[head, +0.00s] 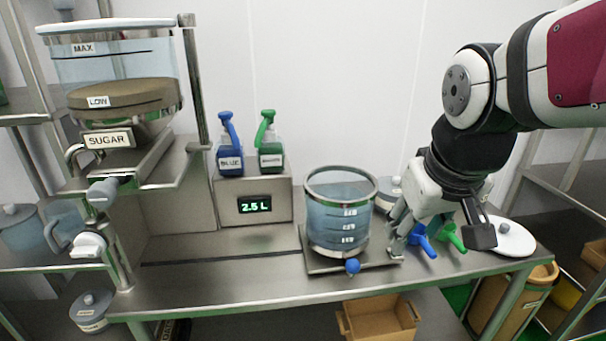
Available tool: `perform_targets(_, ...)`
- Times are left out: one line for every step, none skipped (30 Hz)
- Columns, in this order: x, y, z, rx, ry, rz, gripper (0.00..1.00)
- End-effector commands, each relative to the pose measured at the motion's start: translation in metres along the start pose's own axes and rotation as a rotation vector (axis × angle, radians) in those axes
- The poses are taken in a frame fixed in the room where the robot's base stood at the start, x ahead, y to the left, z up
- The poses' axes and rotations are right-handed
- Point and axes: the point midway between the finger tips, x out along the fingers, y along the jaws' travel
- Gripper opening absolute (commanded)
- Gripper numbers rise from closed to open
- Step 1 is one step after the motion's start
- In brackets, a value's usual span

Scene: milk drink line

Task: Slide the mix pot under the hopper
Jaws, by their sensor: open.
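The mix pot (338,213) is a clear, metal-rimmed vessel with level marks. It stands upright on a flat metal sled (318,262) with a blue knob (352,266) at its front. The hopper (115,92), labelled SUGAR, with MAX and LOW marks and brown contents, is mounted at the left, well apart from the pot. My gripper (440,238) is open at the right of the pot, pointing down, its left finger close to the sled's right end. I cannot tell whether it touches. Blue and green handles (437,237) show between the fingers, partly hidden.
A white lid (508,238) lies at the right. The bench top (215,275) between the pot and the hopper is clear.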

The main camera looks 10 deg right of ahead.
Motion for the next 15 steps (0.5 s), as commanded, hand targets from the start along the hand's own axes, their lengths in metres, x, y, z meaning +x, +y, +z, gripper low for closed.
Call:
perform_targets(0.014,0.008,-0.015,0.002,-0.014,0.005,0.42)
perform_targets(0.021,0.012,-0.024,0.0,-0.019,0.006,0.42)
perform_targets(0.031,0.018,-0.035,-0.003,-0.022,0.006,0.42)
perform_targets(0.039,0.023,-0.043,-0.005,-0.024,0.005,0.42)
perform_targets(0.048,0.027,-0.051,-0.005,-0.026,0.004,0.42)
perform_targets(0.059,0.034,-0.061,-0.007,-0.029,0.0,0.42)
perform_targets(0.068,0.039,-0.068,-0.007,-0.029,-0.003,0.42)
perform_targets(0.077,0.044,-0.074,-0.007,-0.03,-0.007,0.42)
perform_targets(0.09,0.052,-0.083,-0.006,-0.03,-0.014,0.42)
perform_targets(0.1,0.058,-0.089,-0.004,-0.03,-0.019,0.42)
perform_targets(0.11,0.064,-0.095,-0.002,-0.029,-0.025,0.42)
perform_targets(0.123,0.072,-0.102,0.001,-0.025,-0.033,0.42)
perform_targets(0.132,0.077,-0.107,0.003,-0.024,-0.04,0.42)
perform_targets(0.141,0.083,-0.111,0.008,-0.02,-0.046,0.42)
perform_targets(0.152,0.089,-0.116,0.012,-0.017,-0.054,0.42)
